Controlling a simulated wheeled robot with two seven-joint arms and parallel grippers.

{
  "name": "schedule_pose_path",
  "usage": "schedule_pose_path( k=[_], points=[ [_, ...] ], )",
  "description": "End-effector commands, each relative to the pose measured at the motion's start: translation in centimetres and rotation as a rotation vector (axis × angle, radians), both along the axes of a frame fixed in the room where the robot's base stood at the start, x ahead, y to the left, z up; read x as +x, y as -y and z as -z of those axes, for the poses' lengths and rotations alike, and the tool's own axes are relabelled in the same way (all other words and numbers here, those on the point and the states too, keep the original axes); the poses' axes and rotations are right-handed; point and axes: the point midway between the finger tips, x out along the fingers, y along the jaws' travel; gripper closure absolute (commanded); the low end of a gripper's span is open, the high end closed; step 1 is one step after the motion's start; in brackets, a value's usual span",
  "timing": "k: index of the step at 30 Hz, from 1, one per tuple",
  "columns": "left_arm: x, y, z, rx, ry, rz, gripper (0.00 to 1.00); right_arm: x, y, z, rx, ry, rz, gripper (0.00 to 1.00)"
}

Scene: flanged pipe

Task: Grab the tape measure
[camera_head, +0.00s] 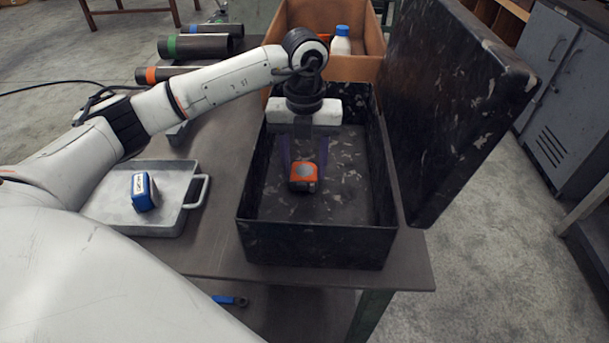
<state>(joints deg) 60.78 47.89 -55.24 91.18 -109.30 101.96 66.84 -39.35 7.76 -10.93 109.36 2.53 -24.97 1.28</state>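An orange tape measure (303,171) with a grey round face and dark lower edge is inside the open black metal box (318,243). My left gripper (304,178) points down into the box, with one thin purplish finger on each side of the orange tape measure. I cannot tell whether the fingers press on it, or whether it rests on the box floor. A blue block-like item (144,192) with a white label, possibly another tape measure, stands in a grey metal tray (168,220) left of the box. My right gripper is not in view.
The box's tall open lid (450,110) stands along its right side. Behind is an orange-brown bin (355,68) with a white bottle (341,42). Several dark pipes with coloured bands (198,47) lie at the back left. A blue-handled item (230,300) lies below the tabletop's front edge.

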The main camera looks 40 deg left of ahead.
Motion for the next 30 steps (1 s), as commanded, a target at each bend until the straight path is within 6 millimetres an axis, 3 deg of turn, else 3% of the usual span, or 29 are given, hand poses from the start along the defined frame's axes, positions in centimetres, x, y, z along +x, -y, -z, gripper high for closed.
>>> schedule_pose_path(
  k=[11, 16, 20, 26, 30],
  points=[
    [0.1, 0.0, -0.5, -0.002, 0.003, 0.000, 0.83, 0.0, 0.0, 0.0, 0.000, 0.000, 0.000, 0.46],
    [0.2, 0.0, -2.1, -0.002, 0.006, 0.000, 0.83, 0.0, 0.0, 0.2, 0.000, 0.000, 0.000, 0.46],
    [0.2, 0.0, -4.8, -0.002, 0.008, 0.000, 0.83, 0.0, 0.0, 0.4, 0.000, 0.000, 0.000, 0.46],
    [0.2, 0.0, -10.5, -0.002, 0.010, -0.001, 0.83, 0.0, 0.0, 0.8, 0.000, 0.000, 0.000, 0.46],
    [0.1, -0.1, -14.4, 0.001, 0.008, -0.002, 0.83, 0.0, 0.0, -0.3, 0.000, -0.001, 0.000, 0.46]
  ],
)
